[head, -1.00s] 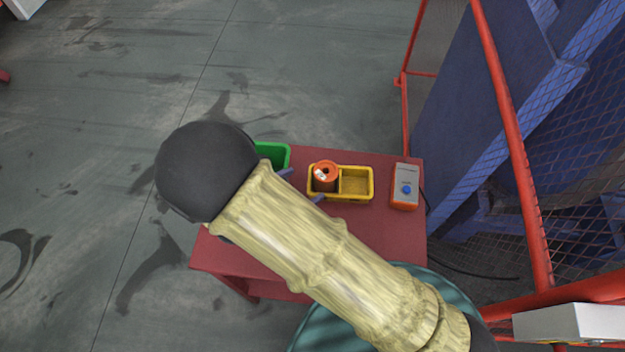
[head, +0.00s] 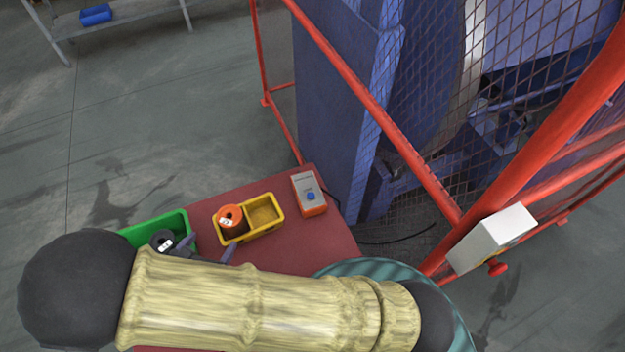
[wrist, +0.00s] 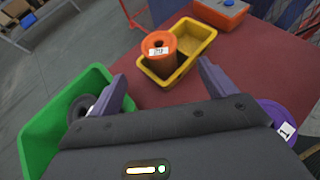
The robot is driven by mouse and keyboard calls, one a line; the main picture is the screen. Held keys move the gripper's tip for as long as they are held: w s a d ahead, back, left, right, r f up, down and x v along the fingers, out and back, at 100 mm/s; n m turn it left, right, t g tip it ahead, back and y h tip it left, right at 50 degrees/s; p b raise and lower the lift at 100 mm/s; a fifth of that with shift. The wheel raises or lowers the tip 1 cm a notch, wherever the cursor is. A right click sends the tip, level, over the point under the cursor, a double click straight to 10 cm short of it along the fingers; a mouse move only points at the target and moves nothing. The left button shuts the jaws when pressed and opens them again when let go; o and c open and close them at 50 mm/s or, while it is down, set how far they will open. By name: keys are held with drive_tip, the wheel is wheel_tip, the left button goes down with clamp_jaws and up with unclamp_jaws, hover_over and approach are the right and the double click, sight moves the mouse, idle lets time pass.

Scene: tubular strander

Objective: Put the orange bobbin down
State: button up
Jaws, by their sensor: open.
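The orange bobbin (head: 230,218) stands in the left compartment of the yellow two-part tray (head: 262,234) on the red table. It also shows in the wrist view (wrist: 159,52), hole upward, with a white label. The tray's other compartment looks empty. My gripper (head: 207,248) is open, its two purple-grey fingers spread and apart from the bobbin. In the wrist view my gripper (wrist: 165,85) has nothing between its fingertips, and the bobbin and tray lie beyond them. The bobbin's base is hidden by the tray wall.
A green bin (head: 172,222) holding a black bobbin (head: 163,241) is at left, close to one finger. A purple bobbin (wrist: 278,122) is at right in the wrist view. A grey-orange button box (head: 310,194) sits behind the tray. A red mesh fence (head: 380,115) stands beyond the table.

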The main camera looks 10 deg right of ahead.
drive_tip(key=w+d+r+m+g+y, duration=0.1)
drive_tip(key=w+d+r+m+g, duration=0.1)
drive_tip(key=d+m, duration=0.8)
drive_tip(key=w+d+r+m+g+y, duration=0.1)
drive_tip(key=w+d+r+m+g, duration=0.1)
drive_tip(key=d+r+m+g, duration=0.2)
drive_tip(key=w+d+r+m+g+y, duration=0.1)
drive_tip(key=d+r+m, duration=0.7)
drive_tip(key=d+m, duration=1)
drive_tip(key=w+d+g, duration=0.1)
drive_tip(key=d+g, duration=0.1)
drive_tip(key=d, duration=0.1)
drive_tip(key=shift+w+d+r+y, duration=0.2)
drive_tip(key=shift+y, duration=0.2)
